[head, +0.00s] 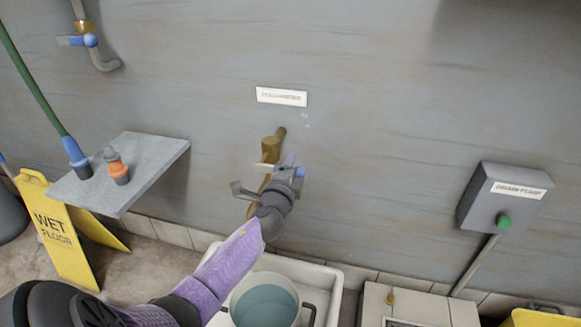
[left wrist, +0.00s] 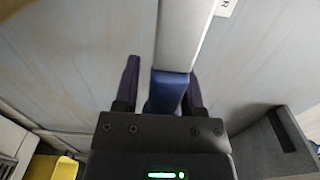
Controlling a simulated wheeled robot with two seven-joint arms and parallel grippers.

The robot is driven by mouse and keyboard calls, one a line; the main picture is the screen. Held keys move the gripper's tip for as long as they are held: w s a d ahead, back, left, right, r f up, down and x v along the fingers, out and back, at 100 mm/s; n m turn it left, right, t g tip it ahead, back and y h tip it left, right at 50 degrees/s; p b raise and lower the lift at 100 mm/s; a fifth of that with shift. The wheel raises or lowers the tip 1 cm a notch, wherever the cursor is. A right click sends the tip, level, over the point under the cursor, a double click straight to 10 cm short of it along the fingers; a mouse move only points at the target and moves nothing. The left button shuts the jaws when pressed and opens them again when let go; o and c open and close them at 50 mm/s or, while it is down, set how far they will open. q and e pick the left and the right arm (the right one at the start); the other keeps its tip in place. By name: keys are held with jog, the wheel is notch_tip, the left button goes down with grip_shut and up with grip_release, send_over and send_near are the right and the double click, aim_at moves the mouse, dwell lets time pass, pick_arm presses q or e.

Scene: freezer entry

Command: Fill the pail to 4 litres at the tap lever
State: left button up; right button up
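A brass tap (head: 270,150) stands out from the wall under a small white sign. Its grey lever with a blue end shows in the left wrist view (left wrist: 184,40). My left gripper (head: 268,180) is at the tap, partly covering it. In the left wrist view its two dark fingers (left wrist: 162,88) stand apart on either side of the lever's blue end, with a gap at the left finger. A pale pail (head: 236,296) with dark handles stands in the white sink (head: 325,275) below, with bluish water inside. Its level marks cannot be read. My right gripper is not in view.
A grey shelf (head: 150,160) on the left holds an orange-and-grey fitting (head: 117,168). A yellow wet-floor sign (head: 62,235) stands below it. A drain pump box (head: 495,198) with a green button is on the right wall. Another pipe with a blue valve (head: 88,40) is at upper left.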

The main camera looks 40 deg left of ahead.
pick_arm(q)
jog(key=shift+o, duration=0.9)
jog(key=p+v, duration=0.2)
jog(key=v, duration=0.8)
